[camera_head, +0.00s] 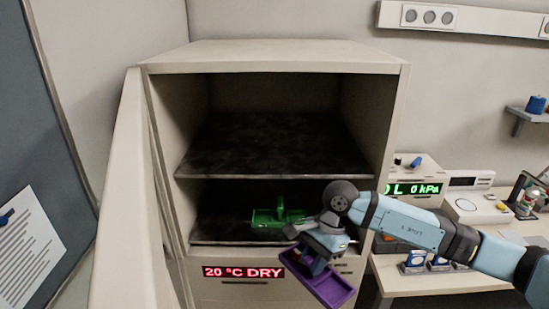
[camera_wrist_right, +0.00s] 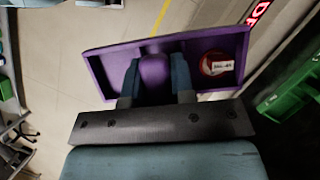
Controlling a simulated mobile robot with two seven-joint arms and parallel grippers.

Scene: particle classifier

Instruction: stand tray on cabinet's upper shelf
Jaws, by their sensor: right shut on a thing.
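The cabinet (camera_head: 270,58) stands open in the head view, with a dark upper shelf (camera_head: 270,145) that is bare. My right gripper (camera_head: 318,262) is in front of the cabinet's lower part, below the upper shelf. It is shut on the purple tray (camera_head: 330,287), which is tilted in the head view. In the right wrist view the gripper's fingers (camera_wrist_right: 155,80) close on a raised purple part of the tray (camera_wrist_right: 105,65). A small round red-rimmed item with a white label (camera_wrist_right: 216,64) lies in the tray. My left gripper is not in view.
A green tray or rack (camera_head: 275,217) stands on the lower shelf, just behind my right gripper. The open cabinet door (camera_head: 120,200) bounds the left side. A bench (camera_head: 440,280) with instruments is at the right. The space above the upper shelf is free.

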